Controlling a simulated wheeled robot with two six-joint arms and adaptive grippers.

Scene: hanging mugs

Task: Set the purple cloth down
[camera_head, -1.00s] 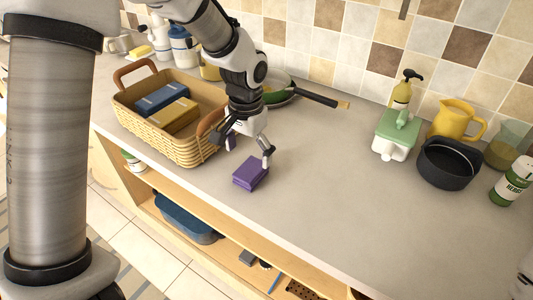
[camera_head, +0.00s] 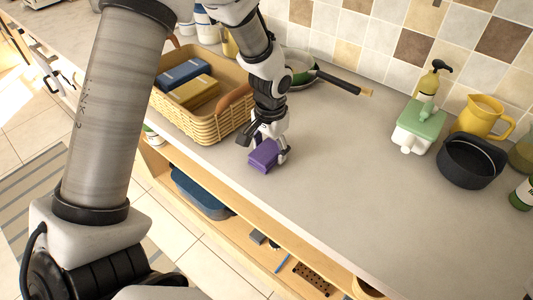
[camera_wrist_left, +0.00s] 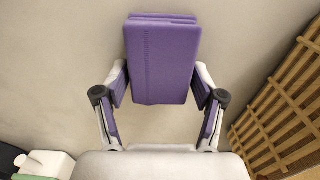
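The purple cloth (camera_head: 265,155) is a folded block near the front edge of the counter, just right of the wicker basket. My left gripper (camera_head: 268,148) reaches down over it from above, with a finger at either side. In the left wrist view the cloth (camera_wrist_left: 162,60) fills the space between the fingertips, which meet its two sides, so the gripper looks shut on it. The cloth is at or very near the counter surface; I cannot tell whether it touches. My right gripper is not in view.
The wicker basket (camera_head: 206,123) holds a blue cloth (camera_head: 185,72) and a yellow cloth (camera_head: 194,92). A pan (camera_head: 300,66) lies behind. A green-lidded box (camera_head: 420,125), black pot (camera_head: 471,160) and yellow pitcher (camera_head: 484,117) stand at the right. The counter's middle is clear.

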